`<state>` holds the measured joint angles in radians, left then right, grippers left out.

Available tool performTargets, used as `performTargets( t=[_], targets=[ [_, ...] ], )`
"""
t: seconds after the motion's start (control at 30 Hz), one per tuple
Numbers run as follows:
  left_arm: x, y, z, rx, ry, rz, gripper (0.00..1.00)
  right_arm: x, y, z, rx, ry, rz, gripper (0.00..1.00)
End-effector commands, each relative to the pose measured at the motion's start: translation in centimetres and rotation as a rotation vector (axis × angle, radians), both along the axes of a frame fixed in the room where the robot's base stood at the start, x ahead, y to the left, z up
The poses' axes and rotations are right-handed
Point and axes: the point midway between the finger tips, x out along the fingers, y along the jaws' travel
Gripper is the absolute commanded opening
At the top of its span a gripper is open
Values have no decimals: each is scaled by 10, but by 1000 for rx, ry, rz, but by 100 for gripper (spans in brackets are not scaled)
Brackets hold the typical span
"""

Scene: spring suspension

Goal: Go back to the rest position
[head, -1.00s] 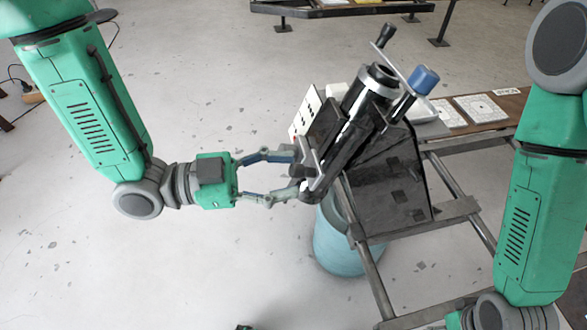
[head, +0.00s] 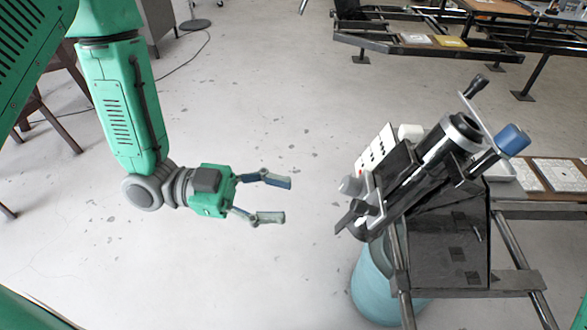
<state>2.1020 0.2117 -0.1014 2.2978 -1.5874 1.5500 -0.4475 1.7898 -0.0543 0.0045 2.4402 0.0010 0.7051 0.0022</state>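My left gripper (head: 272,200) is in the head view, left of the middle. Its two fingers are spread apart with nothing between them. A clear gap of floor lies between it and the spring suspension device (head: 430,165). The device is a tilted black and silver cylinder with a blue knob (head: 512,139) and a black-ended bar. It stands on a black stand plate (head: 445,245) at the right. My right gripper is not in the picture.
A metal frame (head: 516,246) carries the device, with a blue bin (head: 372,290) below it. White square plates (head: 561,174) lie on the board at the right. Another metal frame (head: 420,45) stands at the back. The floor in the middle is clear.

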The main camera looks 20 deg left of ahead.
Motion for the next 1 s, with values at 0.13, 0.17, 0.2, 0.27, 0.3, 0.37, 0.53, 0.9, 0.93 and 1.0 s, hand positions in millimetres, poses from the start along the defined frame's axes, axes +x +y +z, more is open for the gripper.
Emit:
performTargets(
  t=[0.13, 0.17, 0.2, 0.27, 0.3, 0.37, 0.53, 0.9, 0.93, 1.0],
  targets=[
    [0, 0, 0, 1, 1, 1, 39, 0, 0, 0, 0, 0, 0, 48],
    [1, 0, -2, 6, 6, 6, 39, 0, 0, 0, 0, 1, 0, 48],
    [2, -1, -5, 16, 19, 15, 39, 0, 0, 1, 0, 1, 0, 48],
    [5, -2, -15, 48, 57, 49, 39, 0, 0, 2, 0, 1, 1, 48],
    [9, -2, -25, 83, 97, 86, 39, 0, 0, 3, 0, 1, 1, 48],
    [14, -1, -47, 154, 183, 159, 39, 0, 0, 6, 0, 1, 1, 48],
    [10, 24, -130, 414, 534, 449, 39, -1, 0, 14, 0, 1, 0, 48],
    [-107, 116, -230, 848, 1250, 1077, 39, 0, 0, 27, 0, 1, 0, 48],
    [-115, 120, -231, 866, 1281, 1108, 39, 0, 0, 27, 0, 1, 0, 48],
    [-128, 126, -233, 893, 1335, 1164, 39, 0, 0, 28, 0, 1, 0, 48]
  ],
)
